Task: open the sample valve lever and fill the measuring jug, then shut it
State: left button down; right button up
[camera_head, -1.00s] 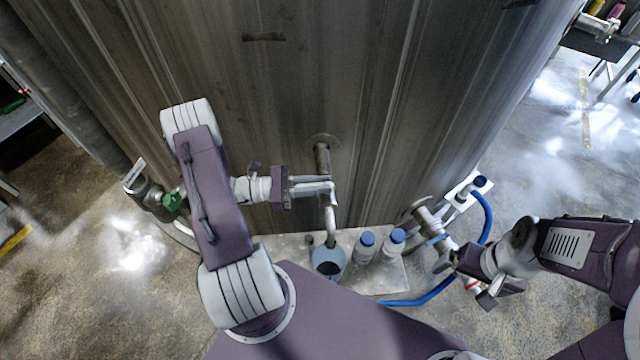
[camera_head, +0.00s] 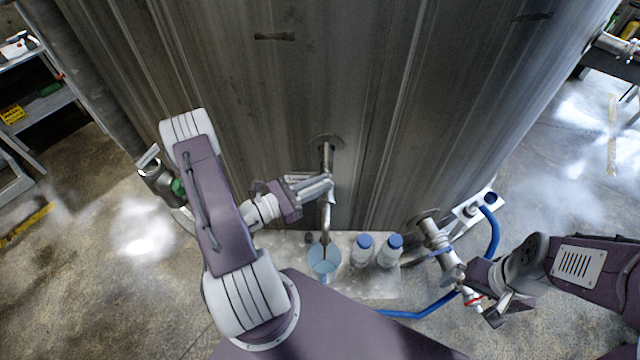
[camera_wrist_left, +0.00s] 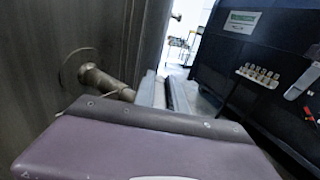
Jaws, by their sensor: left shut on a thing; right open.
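The sample valve (camera_head: 327,160) sticks out of the tank wall, with its spout pointing down. My left gripper (camera_head: 322,186) is shut at the valve, on its lever, which the fingers mostly hide. In the left wrist view the valve's pipe (camera_wrist_left: 105,84) shows just left of the pale fingers (camera_wrist_left: 163,92). The measuring jug (camera_head: 323,262) stands upright under the spout and looks light blue inside; its liquid level cannot be read. My right gripper (camera_head: 488,308) is open beside the lower valve with the red ring, at the lower right.
Two blue-capped bottles (camera_head: 376,250) stand right of the jug on a metal shelf (camera_head: 345,288). A lower valve (camera_head: 440,244) and a blue hose (camera_head: 425,311) lie to the right. A green-handled valve (camera_head: 178,187) is behind my left arm.

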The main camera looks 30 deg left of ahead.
dwell(0.5)
pick_arm(q)
jog(key=c, duration=1.4)
grip_release()
jog(key=shift+o, duration=0.2)
jog(key=shift+s, duration=0.1)
jog(key=shift+s+a+f+b, duration=0.1)
jog(key=shift+s+a+b, duration=0.2)
jog(key=b+v, duration=0.2)
jog(key=v, duration=0.6)
jog(key=shift+s+b, duration=0.2)
jog(key=shift+b, duration=0.1)
jog(key=shift+d, duration=0.1)
